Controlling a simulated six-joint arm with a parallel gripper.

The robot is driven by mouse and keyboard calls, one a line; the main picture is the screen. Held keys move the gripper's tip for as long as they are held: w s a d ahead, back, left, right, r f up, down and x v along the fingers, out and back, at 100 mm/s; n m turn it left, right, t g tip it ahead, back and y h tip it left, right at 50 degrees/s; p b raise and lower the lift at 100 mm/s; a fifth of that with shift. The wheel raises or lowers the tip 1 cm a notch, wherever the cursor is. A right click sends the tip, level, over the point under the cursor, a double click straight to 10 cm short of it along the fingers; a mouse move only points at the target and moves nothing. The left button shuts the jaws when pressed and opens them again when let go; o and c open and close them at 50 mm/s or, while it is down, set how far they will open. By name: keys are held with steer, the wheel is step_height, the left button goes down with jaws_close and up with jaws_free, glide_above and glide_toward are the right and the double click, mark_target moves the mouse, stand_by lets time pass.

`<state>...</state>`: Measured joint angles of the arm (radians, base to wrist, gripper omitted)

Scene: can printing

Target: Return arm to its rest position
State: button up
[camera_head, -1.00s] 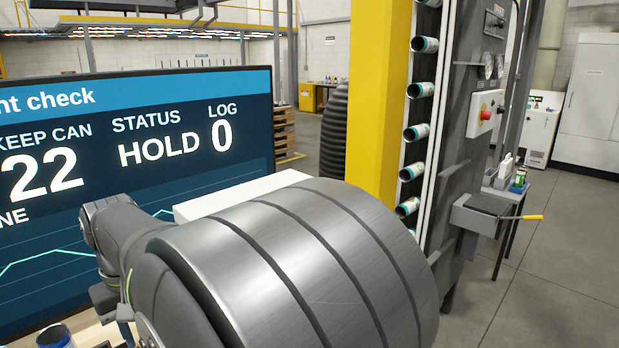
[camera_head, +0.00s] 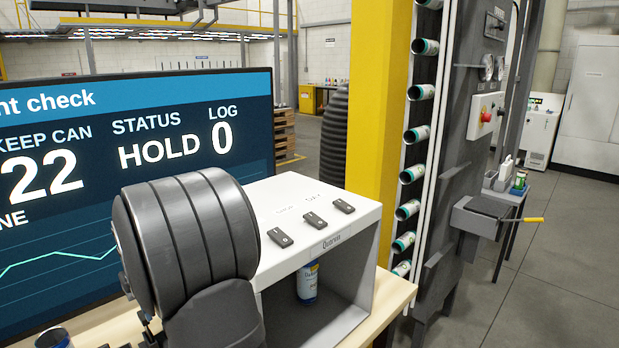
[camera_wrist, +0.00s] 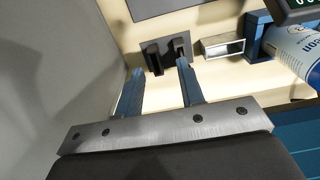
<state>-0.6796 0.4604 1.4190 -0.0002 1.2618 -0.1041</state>
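My arm (camera_head: 190,235) stands in the lower left of the head view, in front of the screen, with its large ribbed joint beside a white box. My gripper (camera_wrist: 160,68) shows in the wrist view as two blue fingers set apart, with nothing between them. Beyond the fingertips a dark bracket (camera_wrist: 153,58) with upright prongs stands on the pale table (camera_wrist: 205,17). The gripper's fingers cannot be made out in the head view.
The white box (camera_head: 345,245) holds a can (camera_head: 307,283) and has several dark tags on top. Another can (camera_wrist: 300,48) is by a blue block at the wrist view's right. The screen (camera_head: 140,150) reads HOLD. A yellow post (camera_head: 378,100) and can rack (camera_head: 413,170) stand right.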

step_height(320, 180, down, 8)
steer(key=shift+r, duration=0.3)
